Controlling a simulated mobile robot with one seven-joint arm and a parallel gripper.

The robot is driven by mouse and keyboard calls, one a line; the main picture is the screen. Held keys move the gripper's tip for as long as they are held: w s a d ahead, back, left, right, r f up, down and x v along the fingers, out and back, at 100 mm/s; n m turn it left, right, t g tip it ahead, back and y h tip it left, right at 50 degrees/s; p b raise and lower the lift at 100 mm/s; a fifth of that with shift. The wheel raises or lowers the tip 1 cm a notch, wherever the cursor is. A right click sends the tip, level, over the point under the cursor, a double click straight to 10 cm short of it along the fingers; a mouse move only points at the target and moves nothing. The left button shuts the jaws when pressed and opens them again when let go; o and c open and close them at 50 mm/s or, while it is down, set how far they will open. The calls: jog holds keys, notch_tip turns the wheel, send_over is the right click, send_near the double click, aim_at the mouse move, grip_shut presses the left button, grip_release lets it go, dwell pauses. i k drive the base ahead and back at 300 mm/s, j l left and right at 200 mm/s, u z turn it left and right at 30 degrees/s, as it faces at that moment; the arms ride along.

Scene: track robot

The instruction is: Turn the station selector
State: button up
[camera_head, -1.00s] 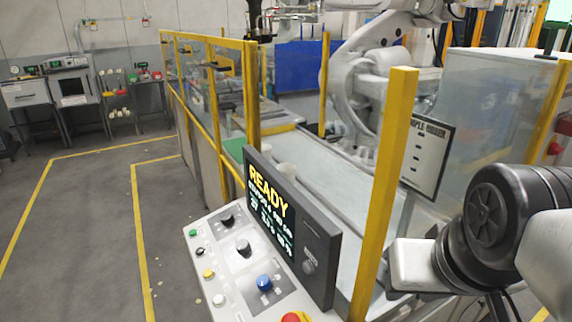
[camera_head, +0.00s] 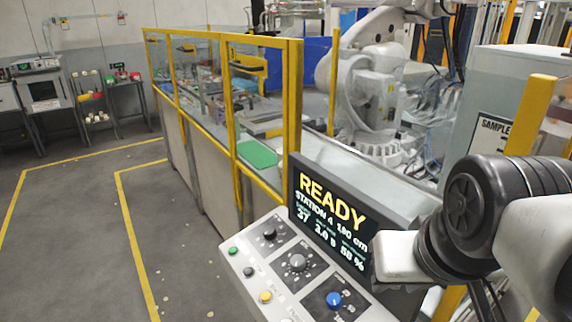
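The control panel (camera_head: 262,262) stands at the bottom middle of the head view, with a tilted screen (camera_head: 330,215) reading READY and STATION 4. Three knobs sit on its face: a black knob (camera_head: 268,233), a grey knob (camera_head: 297,262) and a blue knob (camera_head: 333,299). Their labels are too small to read, so I cannot tell which is the station selector. My arm shows at the right, with a pale link beside the screen's right edge. My gripper's fingers are not in view.
Small green, black and yellow buttons line the panel's left edge. A yellow-framed clear fence (camera_head: 236,110) encloses a large white robot arm (camera_head: 365,85) behind the panel. Open grey floor (camera_head: 75,240) with yellow lines lies to the left. Benches with equipment stand at the far left.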

aim_at(269, 231)
jog(key=i+j, duration=0.1)
jog(key=j, duration=1.3)
jog(key=i+j, duration=0.15)
jog(key=j, duration=0.55)
